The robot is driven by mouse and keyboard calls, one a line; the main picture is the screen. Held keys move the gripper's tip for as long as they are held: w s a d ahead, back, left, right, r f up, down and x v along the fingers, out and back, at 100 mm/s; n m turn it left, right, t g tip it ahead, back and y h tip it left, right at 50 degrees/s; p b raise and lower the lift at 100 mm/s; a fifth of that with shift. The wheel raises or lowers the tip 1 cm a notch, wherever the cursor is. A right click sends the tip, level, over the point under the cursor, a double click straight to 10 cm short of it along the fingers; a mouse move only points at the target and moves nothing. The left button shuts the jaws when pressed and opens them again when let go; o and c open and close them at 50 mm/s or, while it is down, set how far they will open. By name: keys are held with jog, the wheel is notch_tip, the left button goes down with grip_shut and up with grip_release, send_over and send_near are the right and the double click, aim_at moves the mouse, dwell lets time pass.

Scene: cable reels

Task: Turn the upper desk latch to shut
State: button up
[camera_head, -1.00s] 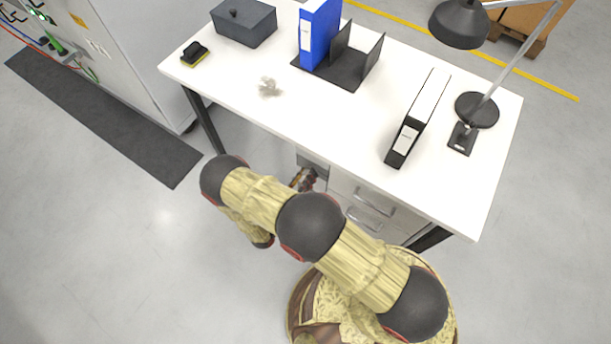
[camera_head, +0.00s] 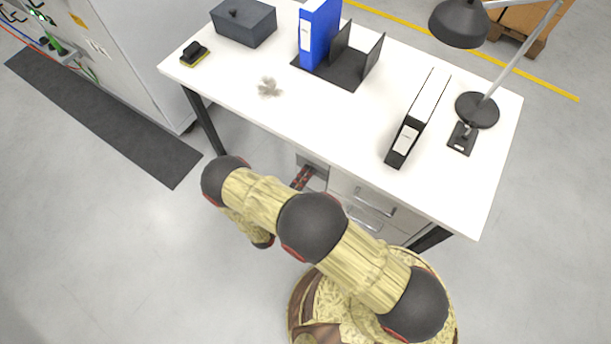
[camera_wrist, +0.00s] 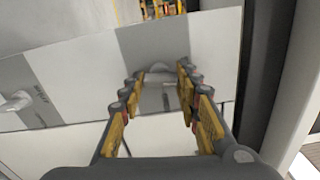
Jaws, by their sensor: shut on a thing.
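The upper desk latch (camera_wrist: 158,69) is a small pale grey knob-like piece on a darker grey plate (camera_wrist: 150,42) on the front of the desk's drawer unit. In the wrist view my gripper (camera_wrist: 160,78) has one finger on each side of the latch and is shut on it. The fingers partly hide its sides, and I cannot tell its exact turn. In the head view my gripper (camera_head: 303,178) shows just under the desk's front edge, at the drawer unit; the latch itself is hidden there.
The white desk (camera_head: 300,115) carries a blue binder (camera_head: 320,35), a black binder (camera_head: 407,140), a lamp (camera_head: 477,108) and a grey box (camera_head: 243,22). Drawer handles (camera_head: 375,200) lie right of my gripper. The floor at left is clear beside a dark mat (camera_head: 100,115).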

jog(key=shift+n, duration=0.7)
jog(key=o, duration=1.1)
jog(key=shift+o, duration=0.3)
jog(key=v, duration=1.2)
jog(key=shift+a, duration=0.1)
